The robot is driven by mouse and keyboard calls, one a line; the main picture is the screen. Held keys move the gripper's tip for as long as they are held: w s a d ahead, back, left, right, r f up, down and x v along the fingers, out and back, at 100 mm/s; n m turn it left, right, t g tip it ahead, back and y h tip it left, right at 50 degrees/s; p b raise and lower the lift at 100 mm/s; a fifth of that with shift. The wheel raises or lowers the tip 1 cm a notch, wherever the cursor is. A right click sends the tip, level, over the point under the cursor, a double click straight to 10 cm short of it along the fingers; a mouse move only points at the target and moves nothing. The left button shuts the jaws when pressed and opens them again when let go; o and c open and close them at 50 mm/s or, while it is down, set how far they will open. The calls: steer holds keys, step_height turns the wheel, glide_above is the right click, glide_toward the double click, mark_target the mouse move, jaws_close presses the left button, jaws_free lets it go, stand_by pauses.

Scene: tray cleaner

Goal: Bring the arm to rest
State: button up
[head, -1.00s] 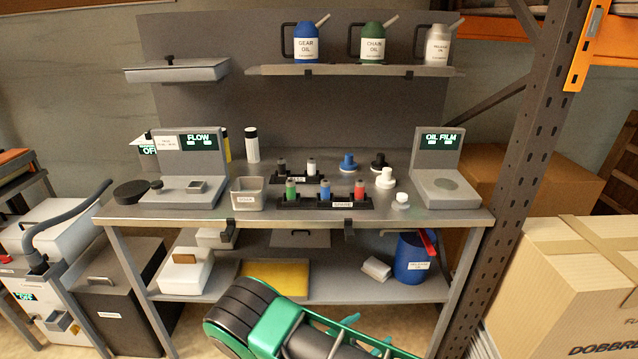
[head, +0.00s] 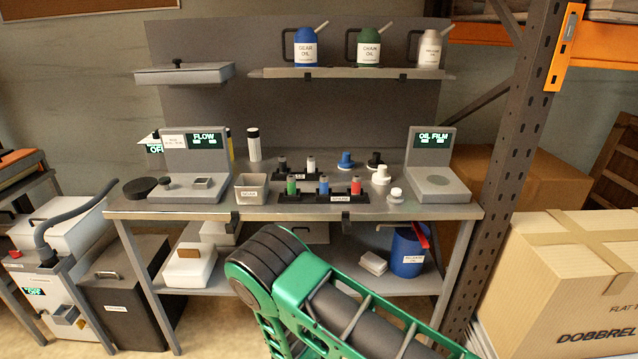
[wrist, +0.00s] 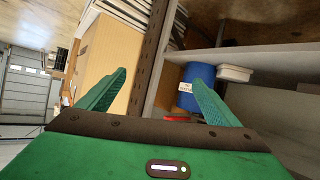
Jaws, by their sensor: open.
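My gripper (wrist: 160,95) shows in the wrist view with its two green fingers spread apart and nothing between them. In that view it faces the lower shelf side of the workbench, with a blue drum (wrist: 197,86) behind the right finger and a cardboard box (wrist: 105,62) behind the left one. In the head view my green arm rises from the bottom in front of the bench (head: 300,213). My gripper itself is not visible there.
The bench carries a flow device (head: 190,190), an oil film device (head: 439,184), a small bin (head: 250,195) and racks of small bottles (head: 290,196). A blue drum (head: 408,265) stands on the lower shelf. A steel upright (head: 510,150) and a large box (head: 555,280) stand at right.

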steer(key=s+d+r+m+g+y, duration=0.15)
steer(key=s+d+r+g, duration=0.25)
steer(key=d+r, duration=0.65)
steer(key=s+d+r+g+y, duration=0.4)
steer(key=d+r, duration=0.4)
steer(key=r, duration=0.6)
steer(key=s+d+r+n+y, duration=0.1)
steer(key=s+r, duration=0.3)
steer(key=s, duration=0.4)
steer(key=s+d+r+n+y, duration=0.1)
steer(key=s+r+n+y, duration=0.1)
steer(key=s+r, duration=0.3)
steer(key=s+d+r+n+y, duration=0.1)
steer(key=s+r, duration=0.3)
steer(key=s, duration=0.7)
steer(key=shift+s+d+r+n+t+y, duration=0.25)
steer(key=shift+n+t+y, duration=0.2)
steer(key=shift+y, duration=0.3)
